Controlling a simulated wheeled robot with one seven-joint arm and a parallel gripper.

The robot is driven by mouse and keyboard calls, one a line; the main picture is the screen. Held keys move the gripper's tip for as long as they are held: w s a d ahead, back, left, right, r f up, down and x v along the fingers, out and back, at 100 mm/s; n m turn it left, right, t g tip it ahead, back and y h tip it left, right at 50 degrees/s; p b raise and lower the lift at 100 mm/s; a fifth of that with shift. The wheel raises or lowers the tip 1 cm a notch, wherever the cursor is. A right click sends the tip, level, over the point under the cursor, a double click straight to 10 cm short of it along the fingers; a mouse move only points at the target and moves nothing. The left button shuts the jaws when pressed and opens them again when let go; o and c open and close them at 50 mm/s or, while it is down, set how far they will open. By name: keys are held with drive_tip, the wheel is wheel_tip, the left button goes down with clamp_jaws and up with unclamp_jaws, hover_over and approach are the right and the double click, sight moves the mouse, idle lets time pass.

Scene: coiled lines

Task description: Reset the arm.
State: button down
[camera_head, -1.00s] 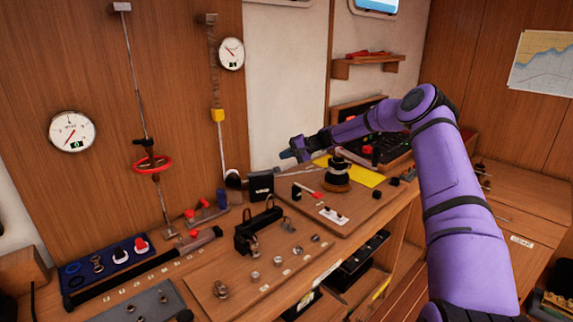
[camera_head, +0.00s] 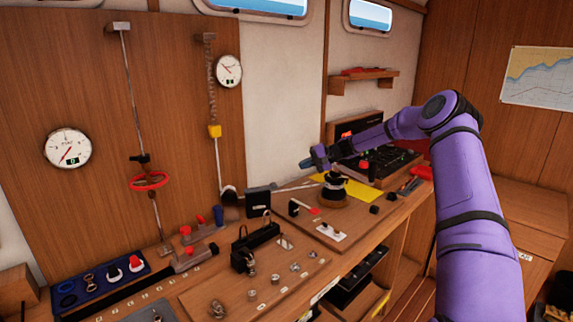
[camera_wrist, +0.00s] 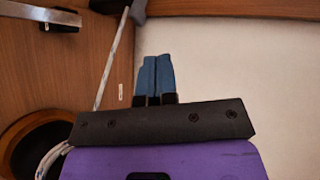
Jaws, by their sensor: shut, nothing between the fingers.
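My gripper (camera_head: 316,160) hangs in the air above the back part of the bench, over the black winch (camera_head: 334,188) and short of the wall. My purple arm reaches in from the right. In the wrist view my gripper (camera_wrist: 156,62) shows its two blue fingers side by side and pressed together. Nothing is between them. In that view a pale rod or line (camera_wrist: 112,62) runs beside the fingers, apart from them.
Gauges (camera_head: 68,148) and vertical lines (camera_head: 213,105) are on the wall. A small shelf (camera_head: 362,77) juts out behind.

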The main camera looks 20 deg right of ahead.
drive_tip(key=s+a+r+n+g+h, duration=0.4)
drive_tip(key=s+a+r+n+h, duration=0.25)
drive_tip(key=s+a+r, duration=1.2)
drive_tip(key=s+a+r+h, duration=0.1)
drive_tip(key=s+r+h, duration=0.1)
drive_tip(key=s, duration=0.8)
drive_tip(key=s+a+r+h, duration=0.2)
drive_tip(key=s+r, duration=0.1)
drive_tip(key=s, duration=0.8)
drive_tip(key=s+d+f+t, duration=0.2)
drive_tip(key=s, duration=1.4)
drive_tip(key=shift+d+f, duration=0.2)
drive_tip(key=shift+d, duration=0.2)
